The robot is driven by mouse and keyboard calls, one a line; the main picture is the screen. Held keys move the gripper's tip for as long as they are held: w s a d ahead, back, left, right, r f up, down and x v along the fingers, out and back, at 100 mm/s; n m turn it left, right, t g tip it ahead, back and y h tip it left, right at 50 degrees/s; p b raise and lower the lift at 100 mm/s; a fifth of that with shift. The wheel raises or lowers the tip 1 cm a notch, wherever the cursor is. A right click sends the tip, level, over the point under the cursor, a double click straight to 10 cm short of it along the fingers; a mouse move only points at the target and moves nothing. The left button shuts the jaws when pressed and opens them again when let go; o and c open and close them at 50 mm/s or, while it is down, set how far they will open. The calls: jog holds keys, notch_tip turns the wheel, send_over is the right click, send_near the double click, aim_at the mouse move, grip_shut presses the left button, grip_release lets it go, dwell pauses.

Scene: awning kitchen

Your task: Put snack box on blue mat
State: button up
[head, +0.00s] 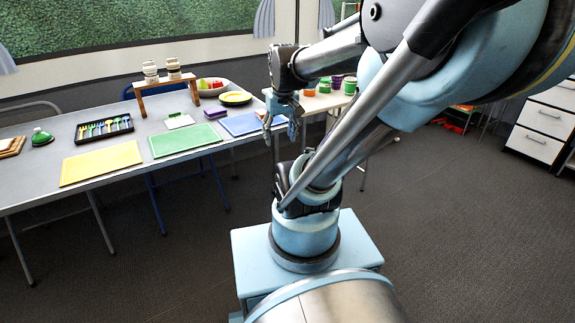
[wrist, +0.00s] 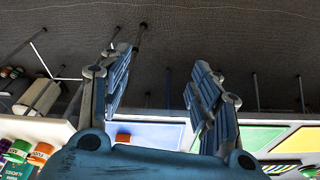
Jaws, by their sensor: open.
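The blue mat (head: 238,125) lies at the right end of the long grey table, partly behind my gripper. It also shows between the fingers in the wrist view (wrist: 155,133). My gripper (head: 283,122) is open and raised beside the mat's right edge, fingers pointing down. Its two fingers are spread wide with nothing between them in the wrist view (wrist: 163,95). A small orange-red item (wrist: 123,138) shows near the mat in the wrist view. A dark green lettered item (wrist: 16,172) is cut off at the lower left there. I cannot tell which of these is the snack box.
A green mat (head: 185,140) and a yellow mat (head: 101,163) lie left of the blue one. Lidded jars (head: 324,85) stand on a white side table (head: 322,103).

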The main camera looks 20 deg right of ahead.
jog(key=s+f+m, duration=0.1)
jog(key=s+f, duration=0.5)
jog(key=s, duration=0.2)
jog(key=shift+s+d+f, duration=0.3)
